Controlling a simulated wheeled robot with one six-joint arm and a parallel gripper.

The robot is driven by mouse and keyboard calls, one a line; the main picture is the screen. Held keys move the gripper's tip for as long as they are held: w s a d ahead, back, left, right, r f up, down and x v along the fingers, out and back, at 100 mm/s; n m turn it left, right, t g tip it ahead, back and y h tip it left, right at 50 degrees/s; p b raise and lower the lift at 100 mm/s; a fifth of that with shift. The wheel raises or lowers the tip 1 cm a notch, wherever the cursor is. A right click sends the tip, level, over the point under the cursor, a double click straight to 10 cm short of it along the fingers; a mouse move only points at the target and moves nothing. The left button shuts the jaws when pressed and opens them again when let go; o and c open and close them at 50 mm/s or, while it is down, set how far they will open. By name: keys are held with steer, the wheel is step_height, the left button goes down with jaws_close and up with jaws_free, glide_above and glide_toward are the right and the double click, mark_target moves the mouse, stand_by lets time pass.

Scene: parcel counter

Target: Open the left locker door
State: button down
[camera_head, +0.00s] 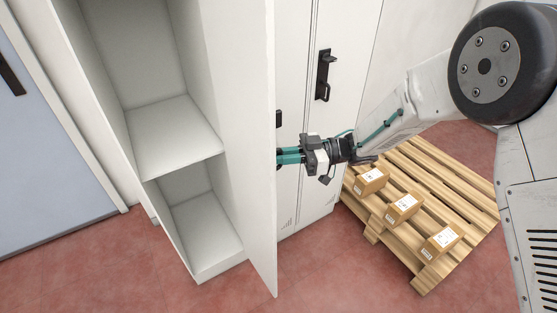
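The left locker door (248,150) stands wide open, swung out from a white locker with an open compartment (180,140) and inner shelf. I see its inner face; its outer face is hidden. My gripper (289,156) is at the right edge of this door, on the outer side, with teal fingers close together and pointing left. The fingertips are hidden behind the door edge. A small dark piece (279,119) shows just past the edge, possibly part of a handle. Whether the fingers hold anything cannot be seen.
A closed locker door with a black handle (323,75) stands to the right. A wooden pallet (462,192) with small cartons (402,208) lies on the floor at right. A blue-grey door (45,160) is at left. Red floor (120,270) is clear in front.

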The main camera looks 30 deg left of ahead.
steer(key=shift+w+r, duration=0.2)
steer(key=shift+w, duration=0.25)
steer(key=c, duration=1.6)
jaws_free()
steer(key=shift+a, duration=0.15)
steer(key=shift+f, duration=0.1)
steer(key=shift+w+d, duration=0.1)
steer(key=shift+d, duration=0.15)
steer(key=v, duration=0.7)
steer(key=shift+w+d, duration=0.15)
steer(key=shift+d, duration=0.1)
